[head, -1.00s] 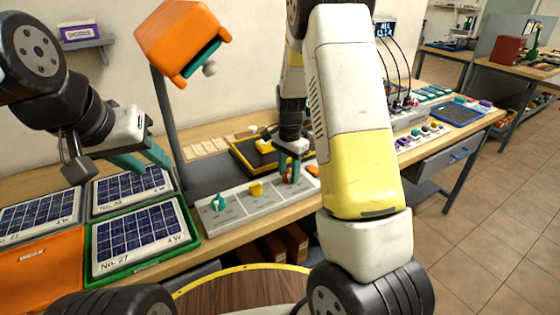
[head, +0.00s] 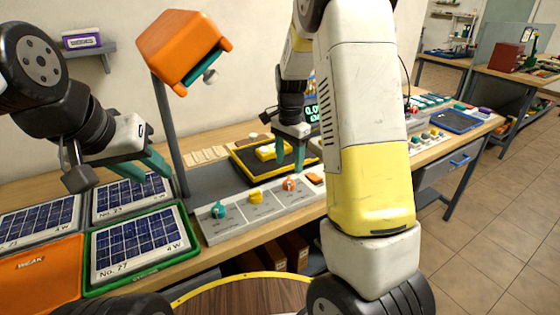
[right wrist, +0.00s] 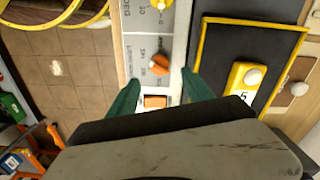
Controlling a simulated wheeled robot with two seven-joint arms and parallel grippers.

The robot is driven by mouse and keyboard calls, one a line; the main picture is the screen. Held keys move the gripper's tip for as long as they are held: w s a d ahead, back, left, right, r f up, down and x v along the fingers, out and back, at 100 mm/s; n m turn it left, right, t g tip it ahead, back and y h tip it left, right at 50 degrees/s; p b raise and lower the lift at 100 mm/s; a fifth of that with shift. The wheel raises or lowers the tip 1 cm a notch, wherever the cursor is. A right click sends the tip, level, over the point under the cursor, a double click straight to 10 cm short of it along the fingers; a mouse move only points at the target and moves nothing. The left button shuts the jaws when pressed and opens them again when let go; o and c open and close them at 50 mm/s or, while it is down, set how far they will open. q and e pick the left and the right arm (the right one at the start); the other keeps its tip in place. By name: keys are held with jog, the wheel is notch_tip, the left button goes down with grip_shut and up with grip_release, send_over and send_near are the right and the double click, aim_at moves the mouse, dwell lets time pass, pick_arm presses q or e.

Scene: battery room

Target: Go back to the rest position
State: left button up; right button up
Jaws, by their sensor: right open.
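My right gripper (head: 289,167) is open and empty above the grey switch panel (head: 236,217). In the right wrist view its two teal fingers (right wrist: 160,80) are spread on either side of an orange knob (right wrist: 158,64), apart from it. The same orange knob (head: 289,184) shows in the head view below the fingertips. My left gripper (head: 146,170) hangs above the solar panels at the left, its teal fingers apart and nothing between them.
The panel also carries a teal knob (head: 219,209) and a yellow knob (head: 255,196). A black tray with a yellow rim (head: 243,173) holds a yellow device (head: 272,150). A green tray (head: 88,270) holds a solar panel. An orange lamp-like box (head: 180,48) stands on a post.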

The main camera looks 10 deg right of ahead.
jog(key=shift+r, duration=0.25)
jog(key=shift+r, duration=0.1)
jog(key=s+r+n+t+y, duration=0.25)
jog(key=s+r+n, duration=0.25)
jog(key=s+r, duration=0.7)
jog(key=s+a+r+n+t, duration=0.1)
jog(key=s+r+n+t, duration=0.1)
jog(key=s, duration=0.4)
jog(key=s+a+r+n+t, duration=0.1)
jog(key=s+r+n, duration=0.1)
jog(key=s+n, duration=0.2)
jog(key=s, duration=0.2)
jog(key=shift+s+r+n+t, duration=0.3)
jog(key=shift+r+t, duration=0.05)
